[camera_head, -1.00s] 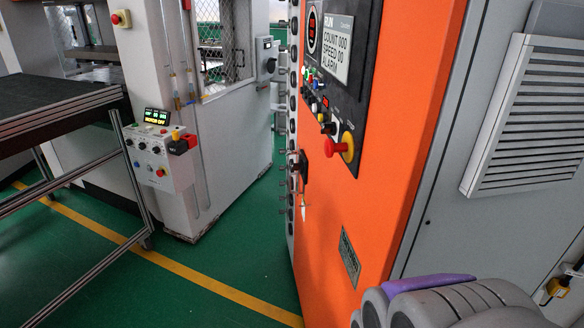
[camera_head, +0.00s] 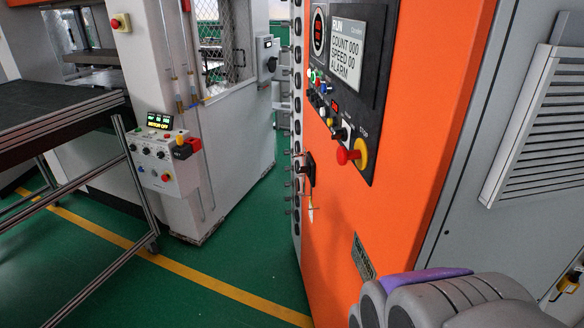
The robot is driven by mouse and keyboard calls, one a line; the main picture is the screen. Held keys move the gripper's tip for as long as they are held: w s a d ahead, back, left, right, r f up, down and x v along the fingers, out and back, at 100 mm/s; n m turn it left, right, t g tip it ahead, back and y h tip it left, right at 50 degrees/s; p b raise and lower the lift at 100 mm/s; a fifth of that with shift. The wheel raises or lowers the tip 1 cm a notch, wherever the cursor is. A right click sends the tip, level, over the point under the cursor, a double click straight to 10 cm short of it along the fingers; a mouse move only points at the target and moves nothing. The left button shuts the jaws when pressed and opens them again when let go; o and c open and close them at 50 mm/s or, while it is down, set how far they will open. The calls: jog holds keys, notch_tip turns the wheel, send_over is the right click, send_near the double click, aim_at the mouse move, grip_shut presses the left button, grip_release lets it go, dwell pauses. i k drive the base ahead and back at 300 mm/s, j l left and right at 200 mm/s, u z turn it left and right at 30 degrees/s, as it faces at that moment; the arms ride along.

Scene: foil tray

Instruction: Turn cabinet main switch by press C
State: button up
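An orange press cabinet (camera_head: 400,130) stands at centre right. On its left front edge is a black switch-like handle (camera_head: 309,170), with a small key-like piece (camera_head: 311,209) hanging below it. Another black rotary switch on a grey box (camera_head: 268,56) is on the white machine behind. I cannot tell which is the main switch, and no letter C is readable. A rounded grey and purple part of mine (camera_head: 455,300) fills the lower right corner, apart from the switches. No gripper fingertips show.
The cabinet's control panel (camera_head: 338,112) has a large red stop knob (camera_head: 348,156). A white control box (camera_head: 162,165) and a metal-framed table (camera_head: 60,130) stand at left. Green floor (camera_head: 240,262) with a yellow line (camera_head: 200,284) is free between them. A louvred grey cabinet (camera_head: 540,125) is at right.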

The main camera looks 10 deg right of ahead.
aim_at(307, 169)
jog(key=i+j+z, duration=0.1)
jog(key=j, duration=0.5)
jog(key=i+j, duration=0.1)
jog(key=j, duration=0.5)
jog(key=j+z, duration=0.15)
jog(key=j, duration=0.45)
jog(key=i+j+z, duration=0.3)
jog(key=i+j, duration=1)
jog(key=i, duration=0.05)
